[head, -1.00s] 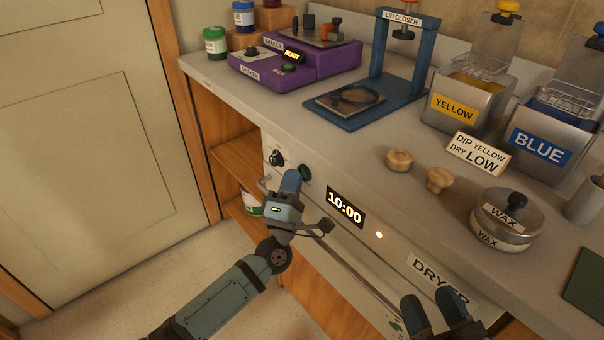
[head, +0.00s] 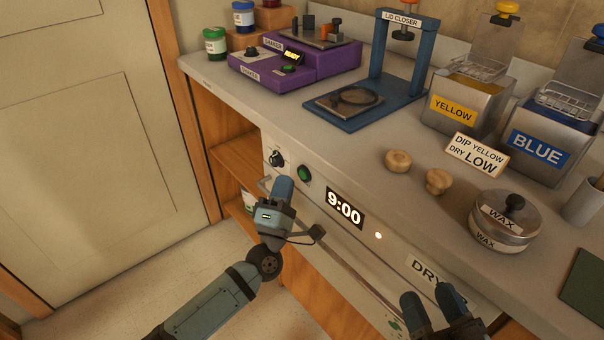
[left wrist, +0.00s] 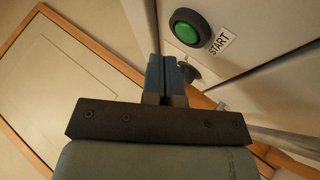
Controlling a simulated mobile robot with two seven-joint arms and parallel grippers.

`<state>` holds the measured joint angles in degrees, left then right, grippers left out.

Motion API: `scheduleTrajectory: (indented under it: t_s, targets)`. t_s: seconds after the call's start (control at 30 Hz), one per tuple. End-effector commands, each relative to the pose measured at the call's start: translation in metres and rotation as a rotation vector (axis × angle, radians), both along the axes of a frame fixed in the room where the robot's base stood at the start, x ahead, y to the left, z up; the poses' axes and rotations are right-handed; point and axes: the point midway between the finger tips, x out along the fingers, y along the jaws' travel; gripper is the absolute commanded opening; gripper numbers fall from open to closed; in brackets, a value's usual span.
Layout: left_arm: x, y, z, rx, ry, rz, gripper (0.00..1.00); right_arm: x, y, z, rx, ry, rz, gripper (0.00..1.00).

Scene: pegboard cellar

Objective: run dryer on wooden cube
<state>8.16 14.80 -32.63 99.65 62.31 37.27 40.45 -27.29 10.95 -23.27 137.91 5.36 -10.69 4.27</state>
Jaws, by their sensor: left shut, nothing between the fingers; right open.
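The dryer front (head: 425,262) is built into the bench, with a long handle bar below its panel. Its display (head: 344,209) reads 9:00, and a small light (head: 378,236) glows beside it. The green start button (head: 305,174) and a dark knob (head: 277,159) are left of the display. My left gripper (head: 284,184) is shut and empty, just below and left of the button, apart from it. The left wrist view shows its fingers (left wrist: 166,65) below the button (left wrist: 186,27). My right gripper (head: 430,297) is open in front of the dryer label. No wooden cube is visible.
The bench holds a purple shaker (head: 295,62), a blue lid closer (head: 383,100), yellow (head: 462,107) and blue (head: 545,140) dip tanks, a wax pot (head: 503,220) and two round wooden pieces (head: 398,160). A sign (head: 476,155) reads "DIP YELLOW DRY LOW".

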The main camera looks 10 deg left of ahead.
Motion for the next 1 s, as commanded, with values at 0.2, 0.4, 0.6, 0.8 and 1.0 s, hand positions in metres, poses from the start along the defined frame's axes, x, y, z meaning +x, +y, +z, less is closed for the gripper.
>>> scheduleTrajectory:
  t_s: [0.2,0.4,0.6,0.8,1.0]
  targets:
    - [-0.018,0.014,0.001,0.002,0.001,0.000,0.00,-0.001,0.000,0.007,0.000,0.001,0.000,0.57]
    - [-0.032,0.025,0.001,0.001,0.000,0.001,0.00,-0.001,0.000,0.010,-0.001,0.002,0.000,0.57]
    - [-0.035,0.027,0.001,0.000,-0.001,0.000,0.00,-0.001,0.000,0.010,-0.001,0.002,0.000,0.57]
    - [-0.035,0.027,0.001,0.000,-0.001,0.000,0.00,-0.001,0.000,0.010,-0.001,0.002,0.000,0.57]
    - [-0.035,0.027,0.001,0.000,-0.001,0.000,0.00,-0.001,0.000,0.010,-0.001,0.002,0.000,0.57]
